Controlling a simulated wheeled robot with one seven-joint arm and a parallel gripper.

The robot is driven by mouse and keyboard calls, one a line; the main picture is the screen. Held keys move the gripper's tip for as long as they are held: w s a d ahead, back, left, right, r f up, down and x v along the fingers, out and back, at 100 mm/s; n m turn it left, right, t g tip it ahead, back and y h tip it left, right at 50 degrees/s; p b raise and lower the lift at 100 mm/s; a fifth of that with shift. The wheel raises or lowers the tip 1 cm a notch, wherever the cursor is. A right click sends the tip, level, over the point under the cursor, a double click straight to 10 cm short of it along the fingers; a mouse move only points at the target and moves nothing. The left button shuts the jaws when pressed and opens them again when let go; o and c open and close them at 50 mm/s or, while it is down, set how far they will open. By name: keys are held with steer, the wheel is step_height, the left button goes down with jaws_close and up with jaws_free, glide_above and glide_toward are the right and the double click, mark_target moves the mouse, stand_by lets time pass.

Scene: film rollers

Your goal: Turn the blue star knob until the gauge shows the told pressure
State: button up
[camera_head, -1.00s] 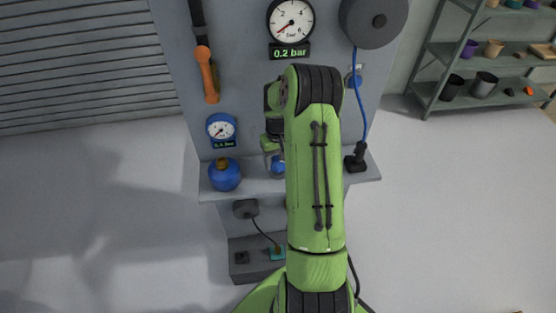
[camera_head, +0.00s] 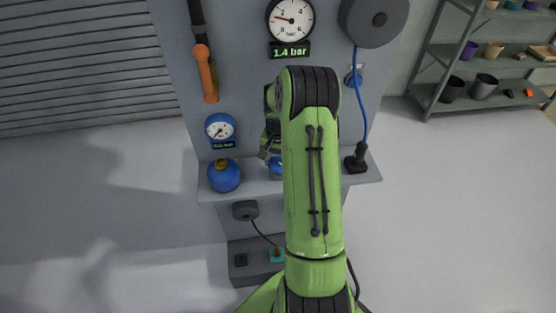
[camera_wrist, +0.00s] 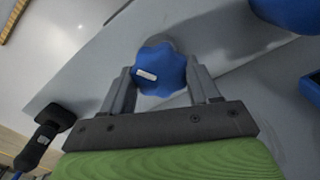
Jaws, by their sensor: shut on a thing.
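The blue star knob (camera_wrist: 160,75) has a white mark and sits between the two fingers of my gripper (camera_wrist: 162,82) in the wrist view. My gripper is shut on it. In the head view my green arm hides most of the knob, and only a bit of blue (camera_head: 276,168) shows left of the arm. The large round gauge (camera_head: 290,20) is on the grey panel above, with its needle pointing left and slightly up. The display under it (camera_head: 290,50) reads 1.4 bar.
A smaller blue gauge (camera_head: 220,130) hangs above a blue round vessel (camera_head: 223,175) on the panel's shelf. An orange-handled lever (camera_head: 206,72) is at upper left. A black plug-like part (camera_head: 356,158) with a blue hose stands right of my arm.

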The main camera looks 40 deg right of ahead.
mark_target(278, 161)
stand_by(0.4)
steer(key=o, duration=1.1)
steer(key=shift+c, duration=0.2)
step_height(278, 161, up, 16)
steer(key=p, duration=0.2)
steer(key=shift+f, duration=0.15)
